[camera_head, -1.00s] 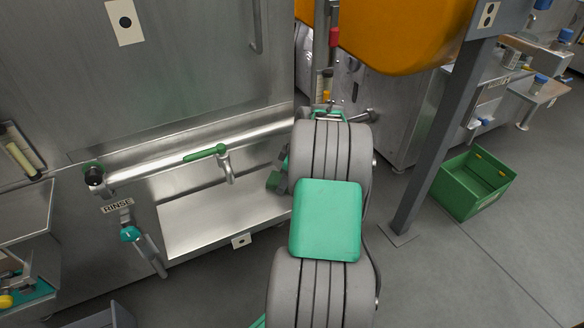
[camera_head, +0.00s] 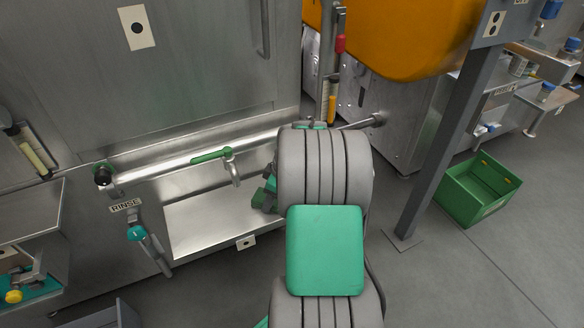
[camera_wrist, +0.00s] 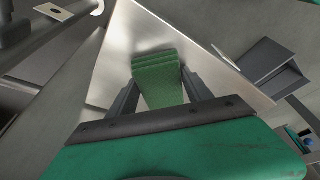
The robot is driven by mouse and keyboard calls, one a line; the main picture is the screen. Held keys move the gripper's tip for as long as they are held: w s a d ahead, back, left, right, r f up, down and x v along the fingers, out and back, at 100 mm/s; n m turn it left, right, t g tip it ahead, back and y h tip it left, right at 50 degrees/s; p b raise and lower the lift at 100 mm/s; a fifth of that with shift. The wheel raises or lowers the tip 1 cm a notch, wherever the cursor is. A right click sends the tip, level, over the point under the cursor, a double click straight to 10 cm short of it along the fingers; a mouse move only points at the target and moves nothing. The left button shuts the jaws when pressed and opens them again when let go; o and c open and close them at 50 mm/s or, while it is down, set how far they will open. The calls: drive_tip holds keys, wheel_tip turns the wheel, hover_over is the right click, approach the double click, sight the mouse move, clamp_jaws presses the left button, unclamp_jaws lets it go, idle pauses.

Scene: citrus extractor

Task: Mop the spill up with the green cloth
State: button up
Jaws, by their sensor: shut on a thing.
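The green cloth (camera_wrist: 158,78) is folded in several layers and held between the two dark fingers of my gripper (camera_wrist: 160,88) in the wrist view. My gripper is shut on it, over the bare steel tray (camera_wrist: 215,72). In the head view my gripper (camera_head: 269,190) shows partly at the left of my arm, with the cloth (camera_head: 259,198) at its lower left, over the right part of the steel tray (camera_head: 205,222). I cannot tell whether the cloth touches the tray. I cannot make out a spill; my arm hides part of the tray's right end.
A steel pipe with a green-handled valve (camera_head: 211,156) and a downward spout runs above the tray. A RINSE label (camera_head: 125,206) and a teal-handled hose nozzle (camera_head: 138,234) are at the left. A grey post (camera_head: 437,140) and a green crate (camera_head: 478,192) stand at the right.

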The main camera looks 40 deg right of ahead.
drive_tip(key=shift+w+a+r+p, duration=0.1)
drive_tip(key=shift+w+a+p, duration=0.1)
drive_tip(key=shift+a, duration=0.45)
drive_tip(key=shift+w+a+r+p, duration=0.1)
drive_tip(key=shift+w+a+p, duration=0.05)
drive_tip(key=shift+a, duration=0.45)
wheel_tip(320, 180, up, 8)
drive_tip(key=p, duration=0.5)
drive_tip(key=shift+d+f+p, duration=0.1)
drive_tip(key=shift+p, duration=0.2)
